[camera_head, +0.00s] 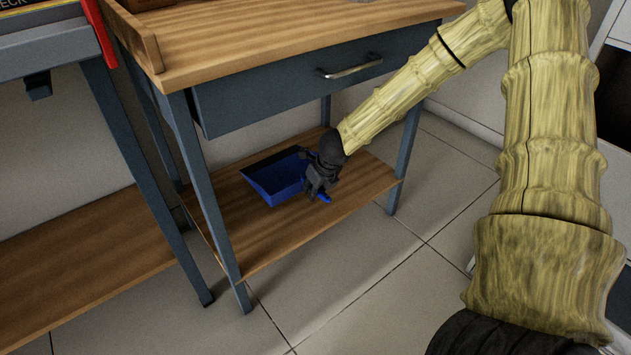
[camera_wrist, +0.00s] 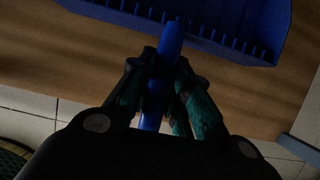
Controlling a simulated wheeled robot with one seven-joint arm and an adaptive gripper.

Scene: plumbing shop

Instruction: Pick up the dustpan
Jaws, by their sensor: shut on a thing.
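The blue dustpan (camera_head: 277,180) is at the lower wooden shelf (camera_head: 262,243) of a workbench with grey-blue legs. Its pan points to the left in the head view, and its handle end shows past my gripper. My gripper (camera_head: 318,178) is shut on the dustpan's handle. In the wrist view the fingers (camera_wrist: 163,75) close on both sides of the blue handle (camera_wrist: 171,42), and the toothed edge of the pan (camera_wrist: 215,35) shows beyond them. I cannot tell whether the pan touches the shelf or is slightly above it.
The workbench's wooden top (camera_head: 290,32) and its drawer (camera_head: 260,93) are above the shelf. A front leg (camera_head: 205,200) stands left of the dustpan, and another leg (camera_head: 405,155) stands to the right. A second bench is at the left. Tiled floor (camera_head: 350,275) is clear in front.

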